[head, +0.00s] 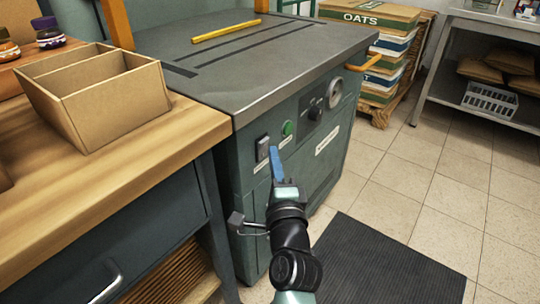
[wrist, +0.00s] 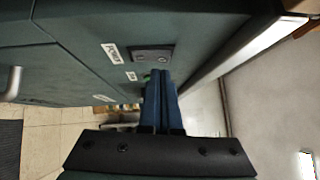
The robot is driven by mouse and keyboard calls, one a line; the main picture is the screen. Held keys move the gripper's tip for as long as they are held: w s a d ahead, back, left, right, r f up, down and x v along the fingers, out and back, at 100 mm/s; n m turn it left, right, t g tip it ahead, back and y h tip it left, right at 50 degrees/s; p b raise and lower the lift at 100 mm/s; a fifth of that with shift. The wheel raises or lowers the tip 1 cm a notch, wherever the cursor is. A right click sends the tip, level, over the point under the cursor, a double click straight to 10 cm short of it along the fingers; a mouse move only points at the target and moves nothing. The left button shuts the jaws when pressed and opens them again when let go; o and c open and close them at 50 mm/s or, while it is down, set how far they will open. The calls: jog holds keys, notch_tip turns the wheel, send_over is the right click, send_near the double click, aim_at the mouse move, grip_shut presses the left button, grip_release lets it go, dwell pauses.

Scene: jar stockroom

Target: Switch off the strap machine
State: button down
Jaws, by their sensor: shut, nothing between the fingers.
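The strap machine (head: 245,80) is a grey-green cabinet with a flat grey top. Its front panel carries a dark rocker switch (head: 262,148) near the left corner, with a white label below it. A round green button or lamp (head: 288,128) sits to the right of the switch. My gripper (head: 274,150) has its blue fingers shut and empty, just in front of the panel beside the switch. In the wrist view the switch (wrist: 152,55) lies just beyond the fingertips (wrist: 159,71), next to a label reading POWER. I cannot tell whether the fingers touch it or which way it is set.
A black knob (head: 316,109) and round gauge (head: 335,93) are farther right on the panel. A wooden bench (head: 120,165) with a divided cardboard box (head: 135,105) adjoins on the left. A dark mat (head: 390,262) lies on the tiled floor, otherwise clear nearby.

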jog(key=shift+w+a+r, duration=0.1)
jog(key=shift+w+a, duration=0.2)
jog(key=shift+a, duration=0.1)
jog(key=shift+r, duration=0.1)
jog(key=p, duration=0.3)
jog(key=shift+w+a+r+g, duration=0.15)
jog(key=shift+a+r+g, duration=0.05)
jog(key=shift+r+g, duration=0.15)
jog(key=shift+f+n+b, duration=0.3)
jog(key=shift+f, duration=0.05)
